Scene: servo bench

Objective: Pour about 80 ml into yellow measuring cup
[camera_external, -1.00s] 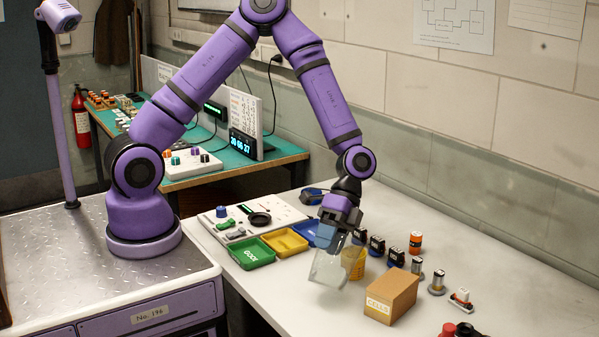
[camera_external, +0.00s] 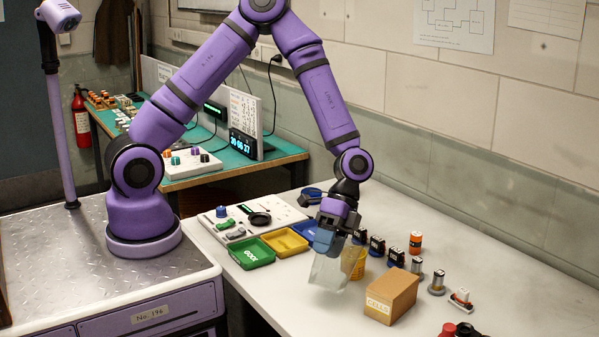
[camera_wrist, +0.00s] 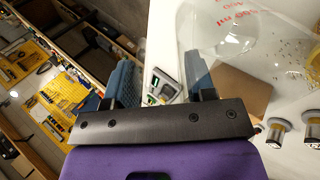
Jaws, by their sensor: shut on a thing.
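My gripper (camera_external: 325,238) points down over the white bench and is shut on a clear jug (camera_external: 327,274). The jug hangs tilted below the fingers. In the wrist view the two blue fingers of my gripper (camera_wrist: 160,72) stand apart, and the clear jug (camera_wrist: 235,40) with red ml marks shows at upper right. The yellow measuring cup (camera_external: 354,262) stands on the bench just right of and behind the jug, partly hidden by it. I cannot make out the liquid level in the jug or the cup.
A cardboard box (camera_external: 392,296) labelled CELLS stands right of the cup. Green (camera_external: 252,253), yellow (camera_external: 286,242) and blue trays lie to the left, before a white panel. Several small motors and cylinders line the right side.

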